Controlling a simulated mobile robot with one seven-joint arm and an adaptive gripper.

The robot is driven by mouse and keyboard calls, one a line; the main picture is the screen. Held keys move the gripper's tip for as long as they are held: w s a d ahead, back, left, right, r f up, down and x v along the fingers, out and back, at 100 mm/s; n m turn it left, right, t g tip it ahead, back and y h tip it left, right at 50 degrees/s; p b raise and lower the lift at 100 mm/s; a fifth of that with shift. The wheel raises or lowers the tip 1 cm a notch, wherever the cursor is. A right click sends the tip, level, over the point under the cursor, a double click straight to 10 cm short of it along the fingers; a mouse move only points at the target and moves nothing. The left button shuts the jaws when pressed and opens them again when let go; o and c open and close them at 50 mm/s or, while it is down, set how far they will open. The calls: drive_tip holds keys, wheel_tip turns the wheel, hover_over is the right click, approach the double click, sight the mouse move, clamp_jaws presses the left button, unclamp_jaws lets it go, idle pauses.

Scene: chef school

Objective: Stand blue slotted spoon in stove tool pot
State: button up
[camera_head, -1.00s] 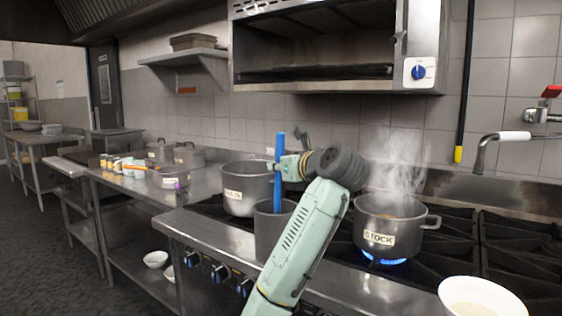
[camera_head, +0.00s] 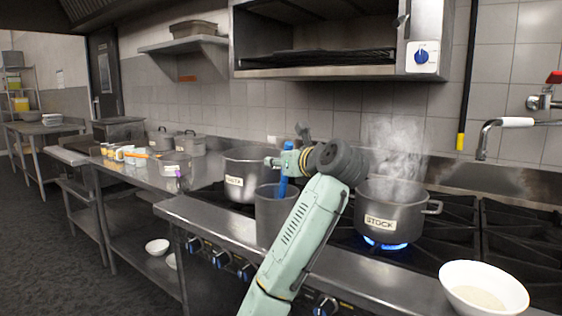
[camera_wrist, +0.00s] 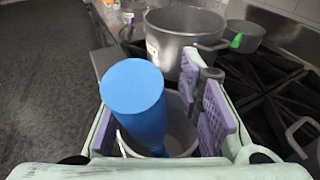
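The blue slotted spoon (camera_head: 284,180) stands in the grey tool pot (camera_head: 274,222) at the stove's front edge, leaning slightly. Its handle rises above the rim and its lower end is hidden inside the pot. My gripper (camera_head: 285,163) is above the pot, around the handle. In the wrist view, the blue handle (camera_wrist: 134,95) is between the purple finger pads, closer to the left one, with a wide gap to the right pads. My gripper (camera_wrist: 160,122) looks open there. The tool pot (camera_wrist: 183,135) shows below and behind the handle.
A large labelled pot (camera_head: 245,172) stands behind the tool pot. A steaming STOCK pot (camera_head: 389,208) sits over a blue flame to the right. A white bowl (camera_head: 484,286) is at the front right. Jars and pots line the left counter (camera_head: 205,170).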

drive_tip(key=shift+o, duration=0.7)
drive_tip(key=v, duration=1.2)
